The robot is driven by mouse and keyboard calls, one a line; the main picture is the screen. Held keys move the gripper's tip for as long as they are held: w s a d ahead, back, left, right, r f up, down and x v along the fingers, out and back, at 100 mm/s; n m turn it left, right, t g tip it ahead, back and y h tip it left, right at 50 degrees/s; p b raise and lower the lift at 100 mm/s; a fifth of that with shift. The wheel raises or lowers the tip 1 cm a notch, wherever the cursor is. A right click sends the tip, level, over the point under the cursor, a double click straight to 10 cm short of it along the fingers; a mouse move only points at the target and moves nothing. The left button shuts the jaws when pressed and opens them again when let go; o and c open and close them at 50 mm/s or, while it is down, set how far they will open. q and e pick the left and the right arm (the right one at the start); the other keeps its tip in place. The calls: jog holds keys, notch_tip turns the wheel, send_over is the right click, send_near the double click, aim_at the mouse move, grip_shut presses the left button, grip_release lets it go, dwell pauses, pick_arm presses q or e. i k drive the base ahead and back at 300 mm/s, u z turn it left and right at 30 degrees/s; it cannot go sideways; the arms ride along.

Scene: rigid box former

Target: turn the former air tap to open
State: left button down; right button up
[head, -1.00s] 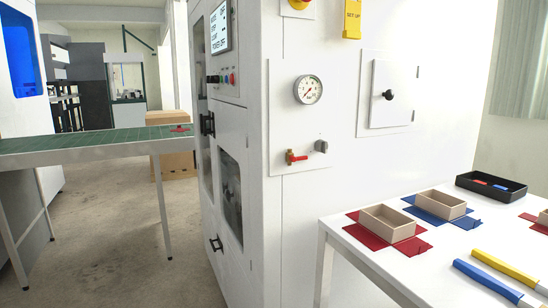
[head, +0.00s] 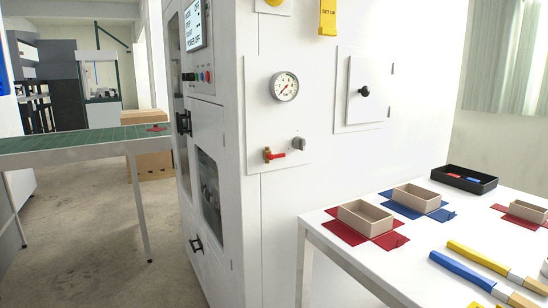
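The former air tap (head: 275,155) is a small brass valve with a red lever, on the side panel of the white machine (head: 220,150). Its red lever lies roughly horizontal and points right. A round pressure gauge (head: 285,87) sits above it, and a grey knob (head: 299,143) sits just right of it. Neither of my grippers shows in the head view.
A white table (head: 340,258) at the lower right holds beige boxes (head: 365,217) on red and blue blanks, a black tray (head: 464,179) and yellow- and blue-handled tools (head: 463,273). A green-topped bench (head: 70,142) stands left. Open floor (head: 95,250) lies between bench and machine.

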aim_at(271, 156)
jog(key=u, duration=0.35)
jog(key=k, duration=0.4)
jog(key=u, duration=1.3)
jog(key=i, duration=0.5)
jog(key=z, duration=0.7)
jog(key=i, duration=0.95)
jog(key=z, duration=1.2)
jog(key=i, duration=0.15)
